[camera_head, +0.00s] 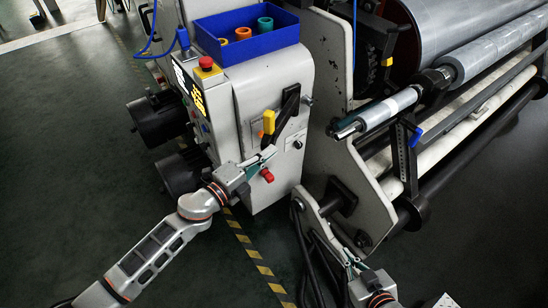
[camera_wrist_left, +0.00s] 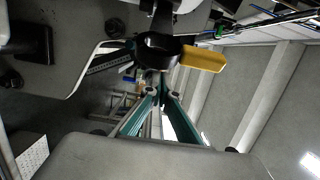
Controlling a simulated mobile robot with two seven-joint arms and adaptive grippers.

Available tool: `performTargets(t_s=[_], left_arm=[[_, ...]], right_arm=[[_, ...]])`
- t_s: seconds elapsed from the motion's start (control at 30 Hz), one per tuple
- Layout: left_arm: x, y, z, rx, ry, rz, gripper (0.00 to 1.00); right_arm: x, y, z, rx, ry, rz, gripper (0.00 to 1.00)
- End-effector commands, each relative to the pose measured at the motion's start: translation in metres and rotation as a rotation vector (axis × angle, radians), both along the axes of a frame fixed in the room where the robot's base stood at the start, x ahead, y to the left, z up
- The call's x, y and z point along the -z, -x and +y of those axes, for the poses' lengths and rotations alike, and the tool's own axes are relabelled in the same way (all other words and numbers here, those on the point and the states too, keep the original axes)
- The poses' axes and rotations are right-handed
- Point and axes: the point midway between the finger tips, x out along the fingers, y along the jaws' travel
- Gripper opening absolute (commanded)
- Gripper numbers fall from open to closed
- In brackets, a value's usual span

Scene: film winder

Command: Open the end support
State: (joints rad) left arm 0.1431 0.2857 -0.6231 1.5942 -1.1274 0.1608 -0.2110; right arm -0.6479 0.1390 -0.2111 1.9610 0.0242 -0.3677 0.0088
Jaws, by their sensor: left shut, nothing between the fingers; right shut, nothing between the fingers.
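The grey machine housing (camera_head: 272,95) carries a black lever with a yellow grip (camera_head: 268,122) on its front. In the left wrist view the yellow grip (camera_wrist_left: 203,60) and its black mount (camera_wrist_left: 157,50) are just beyond my fingertips. My left gripper (camera_head: 270,153) is shut and empty, just below the yellow grip and above a red knob (camera_head: 267,175); I see no contact with the grip. Its fingers also show in the left wrist view (camera_wrist_left: 162,92). My right gripper (camera_head: 350,258) is shut and empty, low in the head view by the machine's lower bracket. I cannot tell which part is the end support.
A blue bin (camera_head: 246,40) with several coloured cores sits on the housing. A red emergency button (camera_head: 206,63) is beside it. A roller shaft (camera_head: 385,108) and a blue-handled bracket (camera_head: 412,138) stand at the right, with large film rolls behind. Floor at the left is open.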

Motion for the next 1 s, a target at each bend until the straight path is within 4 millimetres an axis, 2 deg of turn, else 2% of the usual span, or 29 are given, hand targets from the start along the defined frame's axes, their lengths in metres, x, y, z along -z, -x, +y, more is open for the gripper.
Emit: performTargets(t_s=[0.47, 0.57, 0.8, 0.9, 1.0], left_arm=[[0.0, -0.002, 0.006, 0.005, 0.0, -0.001, 0.0], [0.002, -0.007, 0.014, 0.033, -0.004, -0.003, 0.0], [0.002, -0.027, 0.058, 0.098, -0.003, -0.001, 0.0], [0.001, -0.036, 0.071, 0.098, -0.001, -0.001, 0.0], [-0.001, -0.035, 0.07, 0.1, 0.001, 0.0, 0.0]], right_arm=[[0.002, 0.001, 0.001, -0.001, 0.0, 0.001, 0.0], [0.006, 0.0, 0.001, -0.001, 0.0, 0.0, 0.0], [0.02, 0.001, 0.001, -0.002, -0.001, 0.001, 0.0], [0.023, 0.001, 0.001, -0.002, -0.001, 0.001, 0.0], [0.021, 0.001, 0.001, -0.001, 0.0, 0.002, 0.0]])
